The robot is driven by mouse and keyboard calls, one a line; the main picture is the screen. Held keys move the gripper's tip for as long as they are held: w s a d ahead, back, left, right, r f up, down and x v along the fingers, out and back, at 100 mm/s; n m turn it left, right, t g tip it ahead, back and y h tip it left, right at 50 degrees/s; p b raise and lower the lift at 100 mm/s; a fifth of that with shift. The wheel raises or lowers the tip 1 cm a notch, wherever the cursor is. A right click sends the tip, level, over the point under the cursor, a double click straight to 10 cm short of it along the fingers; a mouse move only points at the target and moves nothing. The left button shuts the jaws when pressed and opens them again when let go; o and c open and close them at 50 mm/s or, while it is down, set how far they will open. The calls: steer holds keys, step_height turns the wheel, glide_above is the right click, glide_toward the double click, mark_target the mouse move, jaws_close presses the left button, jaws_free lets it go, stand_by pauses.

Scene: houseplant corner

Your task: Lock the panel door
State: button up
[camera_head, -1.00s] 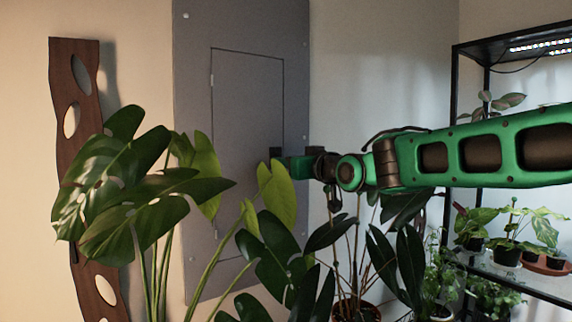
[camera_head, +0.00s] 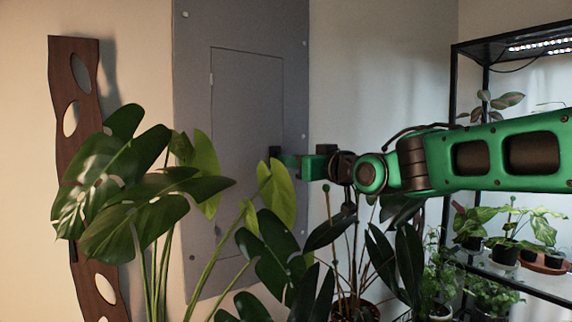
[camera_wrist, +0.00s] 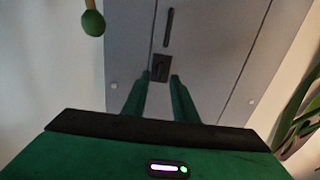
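The grey panel (camera_head: 295,75) is on the wall, and its door (camera_head: 245,100) looks flush with the frame. A small dark latch (camera_wrist: 162,67) sits near the door's edge in the wrist view, with a dark slot-like handle (camera_wrist: 168,28) in line with it. The latch also shows as a dark spot in the head view (camera_head: 275,152). My gripper (camera_wrist: 160,78) is open and empty, its two green fingers apart with the tips just short of the latch, one to each side. I cannot tell whether they touch the panel.
A thin stake with a green ball tip (camera_wrist: 93,24) is close to my gripper. A black plant shelf (camera_head: 515,285) is at right, and a wooden board (camera_head: 75,100) at left.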

steer(key=v, duration=0.6)
steer(key=shift+w, duration=0.1)
steer(key=s+d+f+m+g+h, duration=0.2)
steer(key=s+d+f+h, duration=0.1)
steer(key=d+f, duration=0.55)
steer(key=s+d+f+m+g+h, duration=0.2)
steer(key=s+d+f+h, duration=0.1)
steer(key=d+f, duration=0.5)
steer(key=s+d+f+m+g+h, duration=0.2)
steer(key=s+d+f+m+h, duration=0.1)
steer(key=d+f, duration=0.55)
steer(key=s+d+f+m+g, duration=0.2)
steer(key=s+d+f+g, duration=0.1)
steer(key=s, duration=0.6)
steer(key=s+d+f+m+g, duration=0.2)
steer(key=s+d+f+g, duration=0.1)
steer(key=s, duration=0.7)
steer(key=s+d+f+m+g, duration=0.2)
steer(key=s+d+f, duration=0.3)
steer(key=s, duration=0.4)
steer(key=shift+s+d+f+g+h, duration=0.3)
steer(key=shift+d+f+g+h, duration=0.1)
steer(key=shift+g, duration=0.1)
